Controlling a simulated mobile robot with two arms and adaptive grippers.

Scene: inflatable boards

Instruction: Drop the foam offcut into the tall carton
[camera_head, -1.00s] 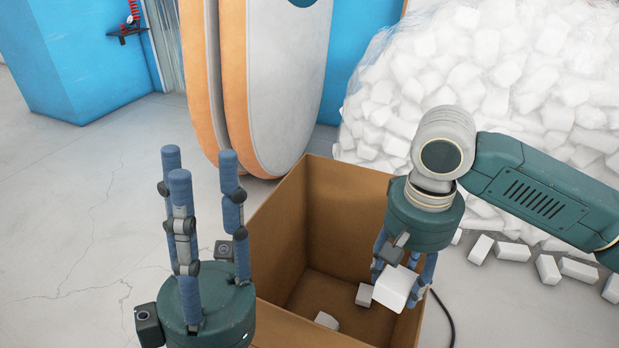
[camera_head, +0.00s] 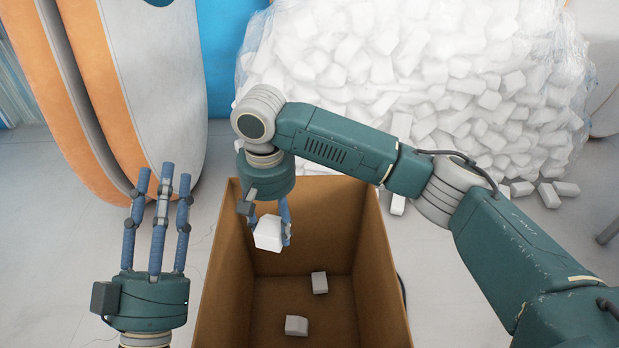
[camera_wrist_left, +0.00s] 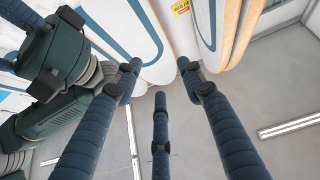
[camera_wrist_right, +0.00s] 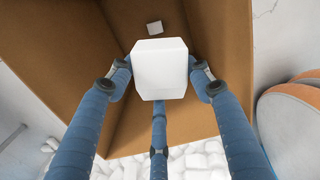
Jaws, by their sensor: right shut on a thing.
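The foam offcut (camera_head: 268,233) is a small white block. My right gripper (camera_head: 268,222) is shut on it and holds it over the open top of the tall carton (camera_head: 228,265), towards its left side. In the right wrist view the offcut (camera_wrist_right: 160,69) sits between the blue fingers, with the brown carton wall (camera_wrist_right: 70,50) around and below. The carton is open, and two white blocks (camera_head: 319,282) (camera_head: 296,325) lie on its floor. My left gripper (camera_head: 160,180) is empty, fingers spread and pointing up, left of the carton; it also shows in the left wrist view (camera_wrist_left: 160,85).
A large clear-wrapped heap of white foam blocks (camera_head: 430,70) stands behind the carton. A few loose blocks (camera_head: 548,194) lie on the floor at the right. Orange-edged inflatable boards (camera_head: 150,90) stand at the back left. Grey floor is clear left of the carton.

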